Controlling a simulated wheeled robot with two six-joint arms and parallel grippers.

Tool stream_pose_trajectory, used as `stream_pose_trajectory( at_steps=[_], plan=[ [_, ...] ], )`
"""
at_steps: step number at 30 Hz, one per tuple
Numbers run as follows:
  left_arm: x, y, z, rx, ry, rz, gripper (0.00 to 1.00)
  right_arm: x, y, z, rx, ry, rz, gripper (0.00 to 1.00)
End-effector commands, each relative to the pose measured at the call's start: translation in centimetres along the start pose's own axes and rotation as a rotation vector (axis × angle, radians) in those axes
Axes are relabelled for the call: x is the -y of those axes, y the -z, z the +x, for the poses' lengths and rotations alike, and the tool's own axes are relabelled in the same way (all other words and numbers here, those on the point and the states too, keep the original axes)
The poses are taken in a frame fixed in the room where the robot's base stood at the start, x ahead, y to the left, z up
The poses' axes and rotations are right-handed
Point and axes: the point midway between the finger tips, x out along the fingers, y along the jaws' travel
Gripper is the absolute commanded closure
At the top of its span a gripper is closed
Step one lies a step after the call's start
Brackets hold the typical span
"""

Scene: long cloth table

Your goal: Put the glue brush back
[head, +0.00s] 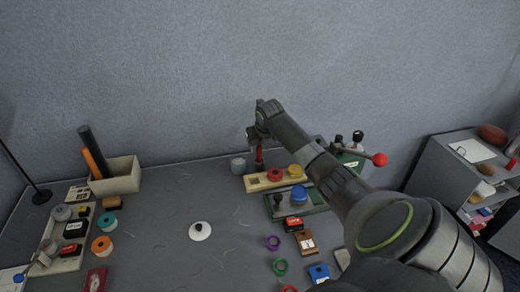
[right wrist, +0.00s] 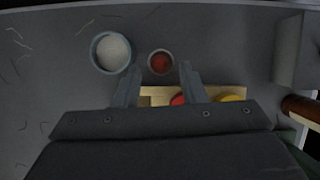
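A red upright thing (head: 259,157), possibly the glue brush's handle, stands at the back of the table, just under my right gripper (head: 254,136). In the right wrist view its round red top (right wrist: 160,63) sits inside a grey ring, between and slightly beyond my two spread fingertips. The fingers look apart from it. A small grey pot (head: 238,166) with white contents stands just left of it; it also shows in the right wrist view (right wrist: 112,52). A white lid with a black knob (head: 200,231) lies mid-table. My left gripper is out of view.
A wooden strip (head: 258,184) with red and yellow round pieces lies close in front. A green tray (head: 312,207) with a blue-topped piece and a red-knobbed device (head: 378,159) are to the right. A beige bin (head: 122,176) is at left. The table's middle is mostly clear.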

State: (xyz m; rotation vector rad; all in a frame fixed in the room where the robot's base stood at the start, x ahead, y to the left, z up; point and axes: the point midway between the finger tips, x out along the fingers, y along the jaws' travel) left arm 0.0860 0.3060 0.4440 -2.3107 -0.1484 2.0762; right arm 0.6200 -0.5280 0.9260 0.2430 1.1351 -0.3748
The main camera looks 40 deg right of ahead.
Motion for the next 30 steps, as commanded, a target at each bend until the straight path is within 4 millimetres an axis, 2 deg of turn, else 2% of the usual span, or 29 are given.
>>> stream_pose_trajectory(
  at_steps=[6, 12, 30],
  plan=[
    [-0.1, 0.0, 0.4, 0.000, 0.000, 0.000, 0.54, 0.0, 0.0, -3.1, 0.002, 0.000, -0.001, 0.62],
    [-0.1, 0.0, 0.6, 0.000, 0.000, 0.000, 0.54, 0.0, 0.0, -5.2, 0.000, 0.000, 0.000, 0.62],
    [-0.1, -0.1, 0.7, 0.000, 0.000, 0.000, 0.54, 0.0, 0.0, -5.7, -0.001, -0.001, 0.000, 0.62]
  ],
)
